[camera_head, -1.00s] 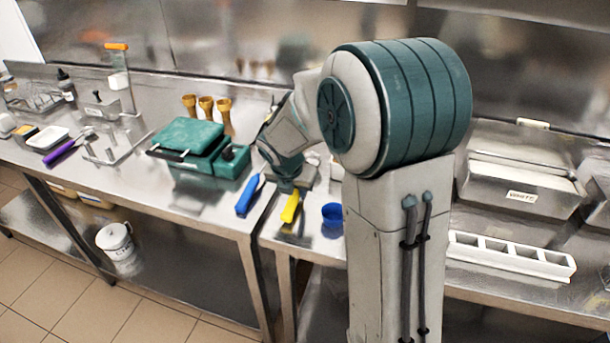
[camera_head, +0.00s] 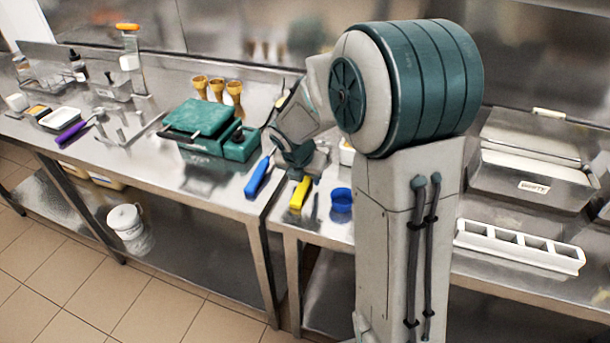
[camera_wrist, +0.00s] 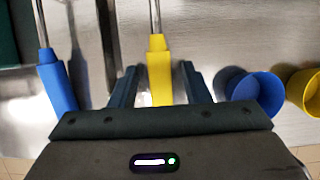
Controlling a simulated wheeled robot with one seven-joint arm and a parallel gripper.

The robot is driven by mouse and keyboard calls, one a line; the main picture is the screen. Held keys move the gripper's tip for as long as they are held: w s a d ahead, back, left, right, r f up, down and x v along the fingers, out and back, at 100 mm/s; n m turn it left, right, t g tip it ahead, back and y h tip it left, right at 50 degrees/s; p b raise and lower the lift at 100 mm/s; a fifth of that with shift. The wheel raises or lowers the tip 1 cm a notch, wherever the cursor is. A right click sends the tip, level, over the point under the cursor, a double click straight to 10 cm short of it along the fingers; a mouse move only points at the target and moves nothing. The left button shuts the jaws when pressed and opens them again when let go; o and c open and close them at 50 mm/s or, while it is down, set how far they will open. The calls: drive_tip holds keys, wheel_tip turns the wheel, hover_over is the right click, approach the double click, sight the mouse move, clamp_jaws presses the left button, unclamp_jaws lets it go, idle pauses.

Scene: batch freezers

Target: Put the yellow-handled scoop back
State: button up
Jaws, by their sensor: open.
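The yellow-handled scoop (camera_head: 300,193) lies on the steel counter, its handle pointing toward the front edge. In the wrist view its yellow handle (camera_wrist: 160,72) runs between the two fingers of my gripper (camera_wrist: 160,85), with a visible gap on each side. My gripper is open over the handle. It also shows in the head view (camera_head: 302,165), low over the counter. The scoop's metal shaft runs up out of the wrist view, and its far end is hidden there. My arm hides part of it in the head view.
A blue-handled tool (camera_wrist: 57,85) lies left of the scoop. A blue cup (camera_wrist: 252,88) and a yellow cup (camera_wrist: 305,90) stand to the right. A green box-like machine (camera_head: 205,125), cones (camera_head: 217,88) and a purple-handled scoop (camera_head: 72,132) are farther left. A white divided tray (camera_head: 520,247) is at right.

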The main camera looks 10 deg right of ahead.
drive_tip(key=shift+f, duration=0.25)
drive_tip(key=w+a+v, duration=0.1)
drive_tip(key=v, duration=1.2)
drive_tip(key=s+d+f+m+y, duration=0.1)
drive_tip(key=s+m, duration=0.9)
drive_tip(key=m, duration=0.4)
drive_tip(key=s+d+f+m+y, duration=0.1)
drive_tip(key=s+d+m, duration=0.1)
drive_tip(key=s+m, duration=0.9)
drive_tip(key=m, duration=0.4)
drive_tip(key=shift+d+g, duration=0.25)
drive_tip(key=shift+g, duration=0.05)
drive_tip(key=shift+s, duration=0.1)
drive_tip(key=shift+c, duration=0.7)
drive_tip(key=shift+d, duration=0.1)
